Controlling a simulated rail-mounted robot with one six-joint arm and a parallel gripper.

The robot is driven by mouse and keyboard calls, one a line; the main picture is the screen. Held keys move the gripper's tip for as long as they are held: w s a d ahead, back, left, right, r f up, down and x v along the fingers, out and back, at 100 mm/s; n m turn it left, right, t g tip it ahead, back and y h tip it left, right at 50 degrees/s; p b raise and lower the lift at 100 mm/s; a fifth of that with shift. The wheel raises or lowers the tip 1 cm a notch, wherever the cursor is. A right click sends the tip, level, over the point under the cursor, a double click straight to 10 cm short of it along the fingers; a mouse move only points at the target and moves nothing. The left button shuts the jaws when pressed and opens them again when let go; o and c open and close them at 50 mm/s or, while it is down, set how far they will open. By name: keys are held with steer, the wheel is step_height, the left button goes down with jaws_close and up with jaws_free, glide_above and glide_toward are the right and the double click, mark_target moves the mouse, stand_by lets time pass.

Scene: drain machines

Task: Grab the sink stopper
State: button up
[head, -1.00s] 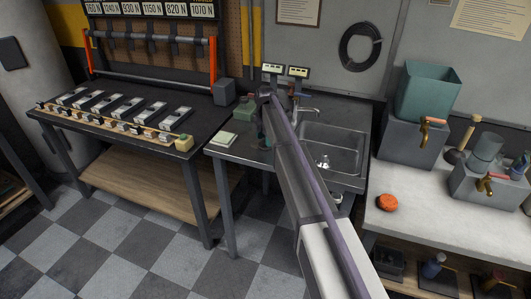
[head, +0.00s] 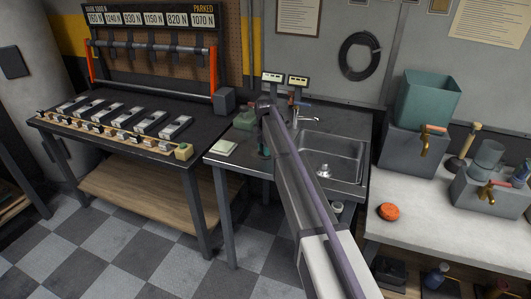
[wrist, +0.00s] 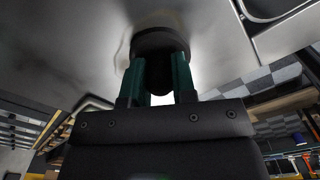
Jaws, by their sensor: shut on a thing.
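A dark, round sink stopper (wrist: 160,40) shows at the fingertips in the wrist view. My gripper (wrist: 157,72) has two teal fingers shut on it, one on each side. A pale patch shows between the fingers. The stopper is over or against the grey metal counter; I cannot tell whether it touches. In the head view my gripper (head: 265,148) is over the counter left of the sink, mostly hidden by my arm, and the stopper cannot be made out there. The sink basin (head: 345,147) has a shiny drain (head: 323,171) in its floor.
A faucet (head: 306,116) stands behind the basin. A green bottle-like item (head: 244,119) and a pale pad (head: 223,148) are on the counter's left. A bench with clamps (head: 125,122) is left. A white table (head: 450,195) with an orange round item (head: 389,211) is right.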

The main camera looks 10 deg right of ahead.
step_height(320, 180, up, 10)
steer(key=p, duration=1)
steer(key=shift+r, duration=0.2)
steer(key=shift+f, duration=0.15)
